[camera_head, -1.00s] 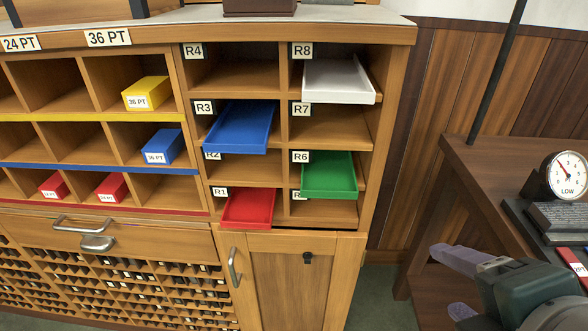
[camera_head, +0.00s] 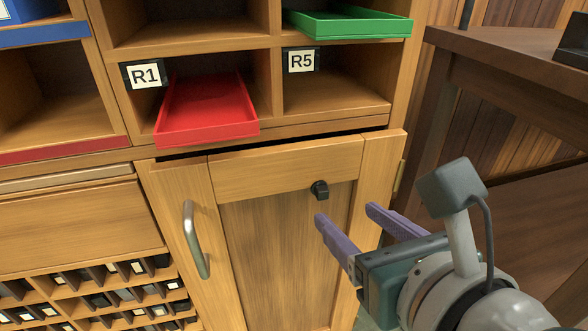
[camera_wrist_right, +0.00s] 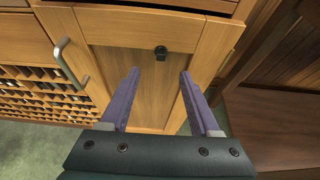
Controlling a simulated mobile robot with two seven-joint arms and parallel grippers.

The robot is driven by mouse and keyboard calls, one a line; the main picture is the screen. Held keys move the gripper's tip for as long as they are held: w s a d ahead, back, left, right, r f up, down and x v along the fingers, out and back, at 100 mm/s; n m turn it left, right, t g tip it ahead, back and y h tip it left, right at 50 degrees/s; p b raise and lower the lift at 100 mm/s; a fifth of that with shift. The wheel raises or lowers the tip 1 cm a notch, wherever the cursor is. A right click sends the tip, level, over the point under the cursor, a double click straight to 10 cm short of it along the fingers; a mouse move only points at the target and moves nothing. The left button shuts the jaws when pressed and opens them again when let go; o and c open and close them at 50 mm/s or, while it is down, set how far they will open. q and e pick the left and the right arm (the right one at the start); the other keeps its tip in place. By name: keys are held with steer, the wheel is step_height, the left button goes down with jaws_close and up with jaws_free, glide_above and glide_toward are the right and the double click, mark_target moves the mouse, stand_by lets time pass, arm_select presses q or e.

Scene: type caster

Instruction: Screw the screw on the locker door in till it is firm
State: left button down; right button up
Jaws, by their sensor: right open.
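The screw (camera_head: 320,190) is a small dark knob near the top right of the locker door (camera_head: 285,250). It also shows in the right wrist view (camera_wrist_right: 161,53), beyond the fingertips and roughly between their lines. My right gripper (camera_head: 345,213) has two purple fingers. They are spread open and empty, just to the right of and below the screw in the head view, with the near fingertip close to it. In the right wrist view the open gripper (camera_wrist_right: 159,73) shows a clear gap to the screw. My left gripper is not in view.
A metal handle (camera_head: 195,240) is on the door's left side. Above the door, a red tray (camera_head: 207,108) sticks out of R1 and a green tray (camera_head: 350,24) is at upper right. A dark wooden table (camera_head: 500,55) stands to the right.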

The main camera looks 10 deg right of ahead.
mark_target(324, 194)
steer(key=b+x, duration=0.3)
steer(key=x, duration=0.5)
steer(key=shift+f+b, duration=0.1)
steer(key=shift+b, duration=0.25)
steer(key=shift+w, duration=0.5)
steer(key=shift+f, duration=0.1)
jaws_close()
steer(key=c, duration=0.6)
jaws_free()
steer(key=shift+c, duration=0.2)
jaws_close()
